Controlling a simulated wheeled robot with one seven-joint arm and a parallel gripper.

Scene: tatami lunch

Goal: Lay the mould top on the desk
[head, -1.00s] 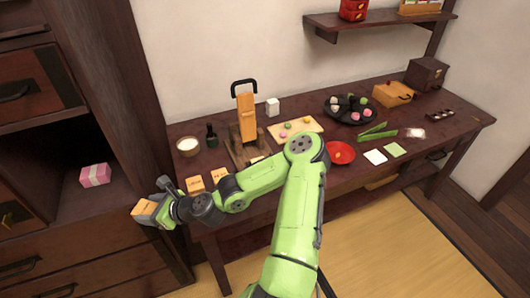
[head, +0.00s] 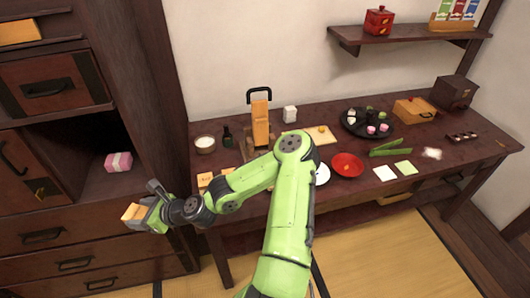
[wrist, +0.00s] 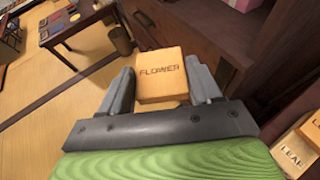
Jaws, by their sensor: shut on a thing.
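My gripper (head: 143,207) is shut on a light wooden block marked FLOWER (wrist: 160,75). The block sits between the two fingers in the wrist view and also shows at the arm's end in the head view (head: 132,212). It is held in the air left of the dark wooden desk (head: 408,143), in front of the drawer cabinet. Other similar wooden blocks (head: 205,180) lie at the desk's left front. One marked LEAF (wrist: 291,155) shows at the lower right of the wrist view. I cannot tell for sure which piece is the mould top.
A wooden press with a black handle (head: 260,122), a white bowl (head: 205,144) and a small dark bottle (head: 228,137) stand at the desk's left. A red plate (head: 347,165) lies mid-desk. The cabinet (head: 60,240) is close to my gripper. Green strips (head: 390,147) lie farther right.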

